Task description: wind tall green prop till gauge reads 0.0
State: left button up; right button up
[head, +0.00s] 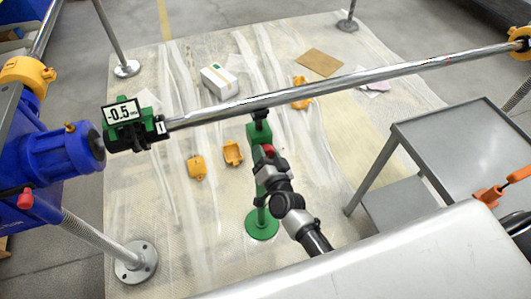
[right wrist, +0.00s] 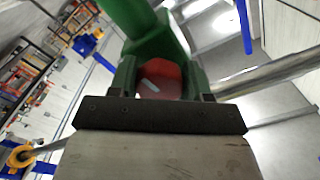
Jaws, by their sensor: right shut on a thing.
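The tall green prop (head: 262,224) stands upright on its round base on the floor mat, under the long steel shaft. Its dark top (head: 259,115) is at the shaft; I cannot tell if it touches. The gauge (head: 122,112) on the green block at the shaft's left end reads -0.5. My right gripper (head: 267,157) reaches the prop's upper part and is shut on its red knob (head: 268,150). In the right wrist view the red knob (right wrist: 160,78) sits between the fingers, with the green prop (right wrist: 155,35) behind. My left gripper is not in view.
A blue motor (head: 55,150) stands at the left end of the shaft. A grey metal cart (head: 455,145) is at the right. Orange clamp parts (head: 233,153), a white box (head: 219,81) and a brown sheet (head: 319,62) lie on the mat (head: 160,220).

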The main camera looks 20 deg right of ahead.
dwell(0.5)
jog(key=o, duration=0.9)
jog(key=shift+s, duration=0.1)
jog(key=s, duration=1)
jog(key=shift+s+d, duration=0.2)
jog(key=shift+s, duration=0.15)
dwell(0.8)
